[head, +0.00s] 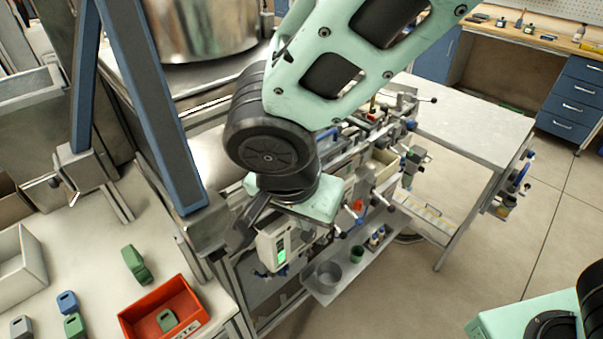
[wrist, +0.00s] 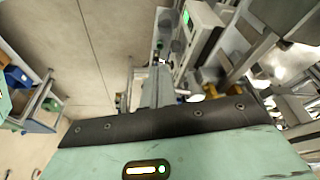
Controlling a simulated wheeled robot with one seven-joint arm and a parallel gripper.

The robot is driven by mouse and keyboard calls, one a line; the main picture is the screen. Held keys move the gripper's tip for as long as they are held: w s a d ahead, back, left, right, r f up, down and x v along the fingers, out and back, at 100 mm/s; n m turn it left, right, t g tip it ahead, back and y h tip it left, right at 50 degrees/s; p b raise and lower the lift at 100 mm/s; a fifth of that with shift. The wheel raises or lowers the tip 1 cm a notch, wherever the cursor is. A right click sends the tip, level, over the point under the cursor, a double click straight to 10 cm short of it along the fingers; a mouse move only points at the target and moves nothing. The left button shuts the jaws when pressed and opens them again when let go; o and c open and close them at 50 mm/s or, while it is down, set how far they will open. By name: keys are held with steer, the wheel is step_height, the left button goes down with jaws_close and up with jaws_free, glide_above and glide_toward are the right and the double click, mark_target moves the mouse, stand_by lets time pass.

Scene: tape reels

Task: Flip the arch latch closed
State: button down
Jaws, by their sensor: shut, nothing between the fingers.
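The blue arch (head: 152,100) stands at the left of the head view, its legs slanting down to grey metal brackets. The right leg's bracket (head: 207,235) is beside my gripper (head: 243,228). The gripper's dark fingers point down and left there, close to the bracket; whether they touch it I cannot tell. The gripper is shut and empty. I cannot clearly make out the latch; my wrist and fingers may cover part of it. A small lever (head: 66,186) shows at the left leg's foot. In the wrist view, my mint housing and black band fill the lower part.
A red bin (head: 140,318) and several green and grey pieces lie on the left worktop. A grey box with a green display (head: 272,248) hangs just right of my gripper, also in the wrist view (wrist: 203,30). A pale table (head: 470,130) stands right; open floor lies beyond.

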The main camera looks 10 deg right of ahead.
steer(key=shift+w+d+f+p, duration=0.2)
steer(key=shift+w+d+p, duration=0.15)
steer(key=shift+w+d, duration=0.5)
steer(key=shift+w+a, duration=0.1)
steer(key=shift+w, duration=0.05)
steer(key=d+n+b, duration=0.1)
steer(key=b, duration=0.2)
steer(key=shift+w+d, duration=0.1)
steer(key=shift+d, duration=0.3)
steer(key=shift+a+b, duration=0.15)
steer(key=shift+b, duration=0.15)
steer(key=shift+a, duration=0.7)
